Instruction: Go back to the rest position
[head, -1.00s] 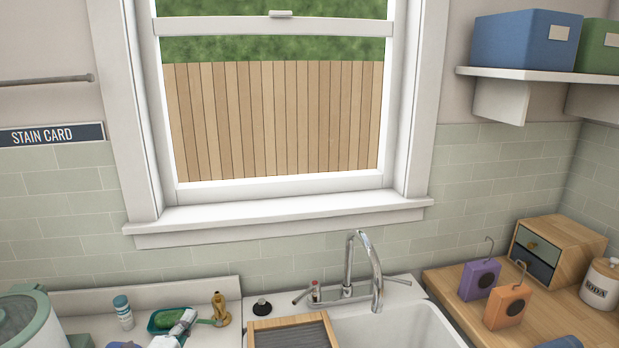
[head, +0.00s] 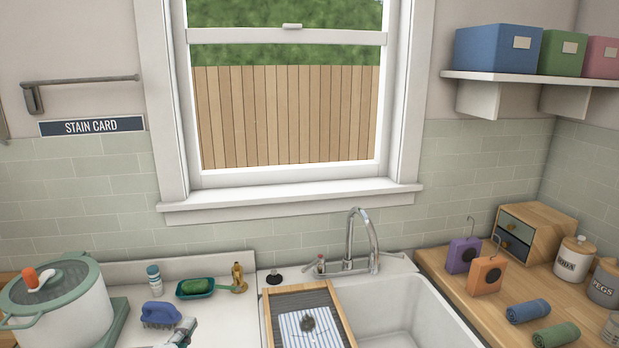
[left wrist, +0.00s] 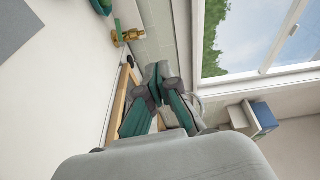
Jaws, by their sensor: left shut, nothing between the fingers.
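My left gripper (head: 180,333) shows at the bottom edge of the head view, over the white counter left of the sink. In the left wrist view its two teal-and-grey fingers (left wrist: 156,86) are together with nothing between them. A blue brush (head: 160,315) lies on the counter just behind the gripper in the head view. My right gripper is in neither view.
A pot (head: 62,300) stands at the left.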

